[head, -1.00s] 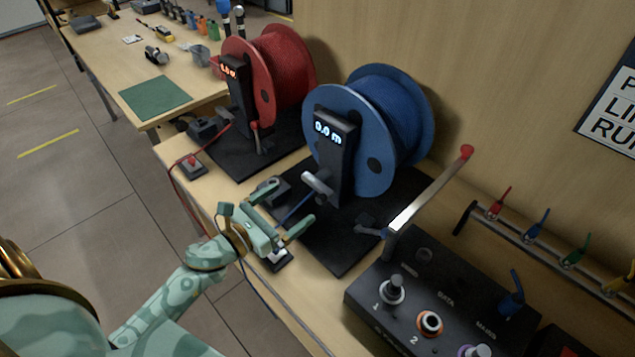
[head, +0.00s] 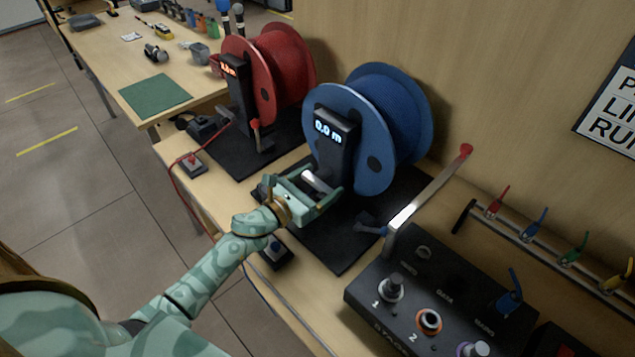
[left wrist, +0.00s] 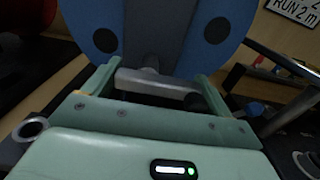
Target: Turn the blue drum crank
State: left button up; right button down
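The blue drum (head: 362,130) stands on a black base plate (head: 345,255) on the bench, with a black display post (head: 333,138) in front reading 0.0 m. Its crank (head: 315,182) is a short silver bar low on the post. My left gripper (head: 320,182) is at the crank, its fingers open on either side of it. In the left wrist view the crank (left wrist: 155,82) lies across the gap between the two fingers (left wrist: 155,84), below the blue drum (left wrist: 215,30). I cannot tell whether a finger touches it. My right gripper is not in view.
A red drum (head: 275,75) with its own post stands behind to the left. A black pedal box (head: 420,300) with several knobs and an upright silver bar (head: 425,195) stand to the right. A small box with a blue plug (head: 276,252) lies below my left wrist.

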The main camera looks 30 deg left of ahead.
pick_arm(q)
jog(key=shift+r+n, duration=0.1)
jog(key=shift+n, duration=0.3)
